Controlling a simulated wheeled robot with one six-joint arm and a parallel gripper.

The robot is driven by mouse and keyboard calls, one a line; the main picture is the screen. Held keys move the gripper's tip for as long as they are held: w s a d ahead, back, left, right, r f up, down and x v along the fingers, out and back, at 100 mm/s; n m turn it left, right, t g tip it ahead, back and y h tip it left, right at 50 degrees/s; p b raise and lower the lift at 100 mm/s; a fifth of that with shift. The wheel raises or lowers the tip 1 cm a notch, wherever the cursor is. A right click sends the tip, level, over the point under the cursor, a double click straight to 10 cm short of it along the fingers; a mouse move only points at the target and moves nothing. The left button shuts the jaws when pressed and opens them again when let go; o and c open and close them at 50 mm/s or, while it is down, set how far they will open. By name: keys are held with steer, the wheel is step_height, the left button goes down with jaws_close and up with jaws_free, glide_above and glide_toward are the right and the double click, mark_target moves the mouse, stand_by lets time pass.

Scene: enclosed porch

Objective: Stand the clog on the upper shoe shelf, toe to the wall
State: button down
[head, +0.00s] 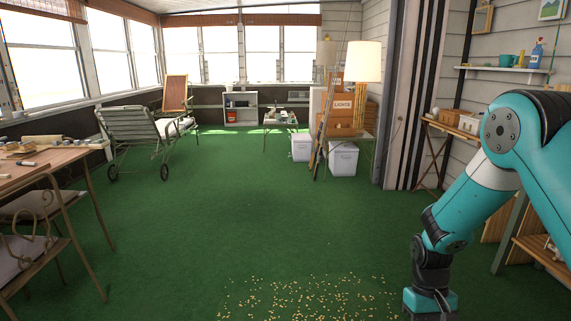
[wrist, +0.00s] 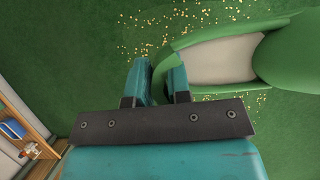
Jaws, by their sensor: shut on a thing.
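In the wrist view the green clog (wrist: 285,58) with a pale inside fills the upper right. Its opening faces my camera, its closed toe part runs out of frame to the right, and its narrower heel rim is at my fingers. My gripper (wrist: 160,78) is shut on that rim at the left end of the clog. The carpet shows beyond it. In the head view my gripper is at the bottom edge, mostly cut off, and the clog is not visible. Wooden shelving (head: 540,250) stands at the right, partly behind my arm; I cannot tell its upper shoe shelf.
Small pale bits (head: 310,298) lie scattered on the green carpet (head: 240,215). A wooden shelf with small items (wrist: 22,135) shows at the wrist view's lower left. A table (head: 45,170) and chairs stand left; a lounger (head: 145,130) stands farther back. The middle floor is clear.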

steer(key=r+p, duration=0.7)
steer(key=s+r+p, duration=0.1)
steer(key=r+p, duration=0.2)
steer(key=p, duration=0.1)
steer(key=shift+r, duration=0.2)
steer(key=shift+f, duration=0.1)
